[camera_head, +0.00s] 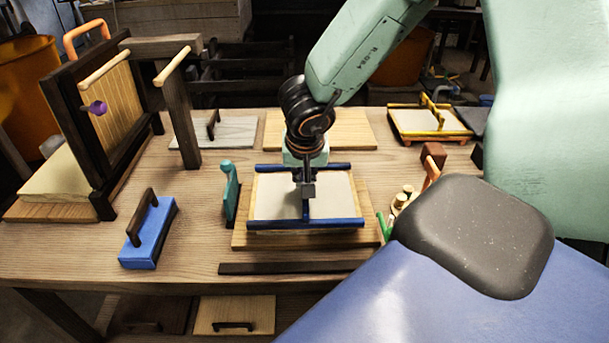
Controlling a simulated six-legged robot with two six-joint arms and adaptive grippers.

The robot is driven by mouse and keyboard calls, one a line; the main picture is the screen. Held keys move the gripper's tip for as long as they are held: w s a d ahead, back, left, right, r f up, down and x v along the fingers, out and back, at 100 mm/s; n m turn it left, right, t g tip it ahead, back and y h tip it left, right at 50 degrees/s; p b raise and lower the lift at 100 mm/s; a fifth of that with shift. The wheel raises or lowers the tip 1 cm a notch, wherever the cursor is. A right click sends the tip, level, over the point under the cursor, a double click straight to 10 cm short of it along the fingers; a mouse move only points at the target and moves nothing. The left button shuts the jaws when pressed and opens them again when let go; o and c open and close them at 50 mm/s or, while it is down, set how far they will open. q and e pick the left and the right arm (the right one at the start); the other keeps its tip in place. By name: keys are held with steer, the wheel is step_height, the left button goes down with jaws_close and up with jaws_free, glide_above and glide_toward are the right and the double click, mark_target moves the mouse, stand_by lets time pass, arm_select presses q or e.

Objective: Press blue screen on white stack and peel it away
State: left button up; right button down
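The blue screen (347,223) lies level at the middle of the bench, a frame with blue bars at its front and back edges. A pale white sheet or stack surface (277,197) shows inside the frame, on a wooden board (242,239). I cannot tell whether the screen touches the stack all over. My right gripper (306,191) points straight down at the screen's middle crossbar and looks shut on it. The fingertips are small and partly merge with the bar. My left gripper is not in view.
A dark wooden rack (103,190) with a purple knob stands at left, beside a post (181,120). A blue handled block (150,236) and a teal stand (231,192) are left of the screen. A yellow-framed screen (430,121) lies back right. A dark strip (290,267) lies in front.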

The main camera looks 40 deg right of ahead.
steer(key=shift+d+f, duration=0.15)
steer(key=shift+f, duration=0.05)
steer(key=shift+f, duration=0.2)
steer(key=shift+f, duration=0.15)
steer(key=shift+f, duration=0.3)
stand_by(0.5)
steer(key=shift+s+f+p, duration=0.1)
steer(key=shift+s+p, duration=0.05)
steer(key=shift+p, duration=0.15)
stand_by(2.3)
steer(key=shift+r+p, duration=0.4)
steer(key=shift+p, duration=0.1)
steer(key=shift+r+p, duration=0.55)
steer(key=shift+p, duration=0.1)
steer(key=shift+r+p, duration=0.4)
steer(key=shift+p, duration=0.15)
